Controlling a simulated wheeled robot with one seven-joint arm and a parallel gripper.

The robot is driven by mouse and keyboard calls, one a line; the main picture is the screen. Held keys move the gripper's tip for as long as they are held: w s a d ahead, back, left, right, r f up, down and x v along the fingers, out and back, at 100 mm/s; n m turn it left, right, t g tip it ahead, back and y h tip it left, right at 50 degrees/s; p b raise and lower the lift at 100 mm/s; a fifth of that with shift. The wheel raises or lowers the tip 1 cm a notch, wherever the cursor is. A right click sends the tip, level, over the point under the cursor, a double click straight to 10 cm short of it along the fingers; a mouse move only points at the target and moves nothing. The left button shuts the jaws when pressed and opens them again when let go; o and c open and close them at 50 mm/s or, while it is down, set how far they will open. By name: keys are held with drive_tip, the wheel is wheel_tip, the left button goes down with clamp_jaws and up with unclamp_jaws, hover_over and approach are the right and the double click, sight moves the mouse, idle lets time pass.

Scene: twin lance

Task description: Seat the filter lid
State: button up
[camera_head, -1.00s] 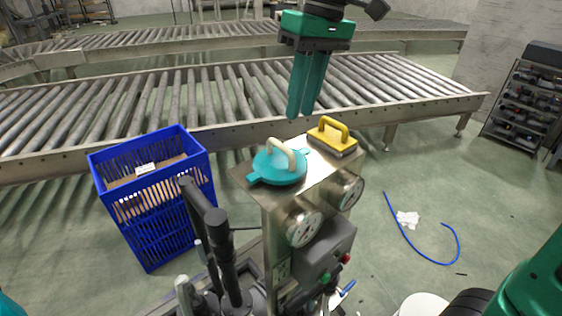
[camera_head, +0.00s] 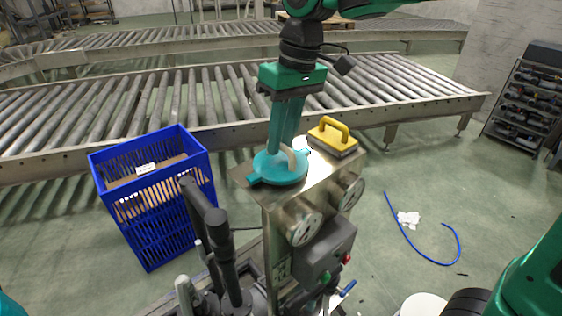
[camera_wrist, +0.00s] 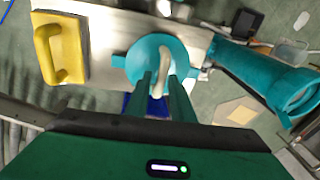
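The filter lid (camera_head: 266,171) is a round teal disc with side tabs and a cream arched handle. It lies on the metal top of a stand (camera_head: 318,172), and in the wrist view the lid (camera_wrist: 135,62) shows below my fingers. My gripper (camera_head: 281,148) points down over the lid, its fingers partly covering the handle. In the wrist view my gripper (camera_wrist: 160,78) has its fingers apart, one on each side of the handle (camera_wrist: 162,66). Whether either finger touches the handle cannot be told.
A yellow-handled block (camera_head: 333,137) stands on the same top, just right of the lid. A blue crate (camera_head: 165,215) stands on the floor to the left. A roller conveyor (camera_head: 190,104) runs behind. The stand carries round gauges and a grey control box (camera_head: 326,250).

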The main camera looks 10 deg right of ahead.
wheel_tip(320, 180, down, 2)
drive_tip(key=shift+a, duration=0.15)
clamp_jaws()
